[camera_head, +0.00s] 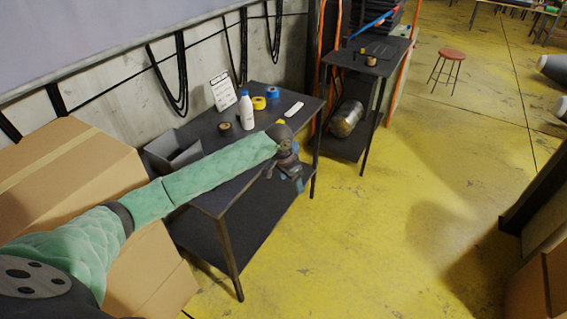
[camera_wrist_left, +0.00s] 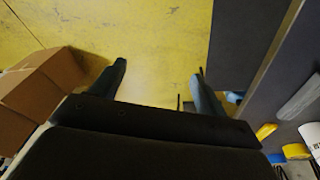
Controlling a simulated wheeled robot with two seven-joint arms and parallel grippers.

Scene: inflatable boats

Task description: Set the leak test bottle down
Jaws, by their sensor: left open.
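My left arm reaches across the front of the table. My left gripper (camera_head: 291,172) hangs by the table's right front edge, to the right of the bottle and apart from it. In the left wrist view the left gripper (camera_wrist_left: 159,85) has its fingers spread, with only yellow floor between them. My right gripper is in neither view.
On the table are a yellow tape roll (camera_head: 259,103), a blue tape roll (camera_head: 272,92), a brown roll (camera_head: 225,127), a white flat piece (camera_head: 294,109), a grey bin (camera_head: 174,151) and a propped sheet (camera_head: 223,92). Cardboard boxes (camera_head: 65,165) stand left.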

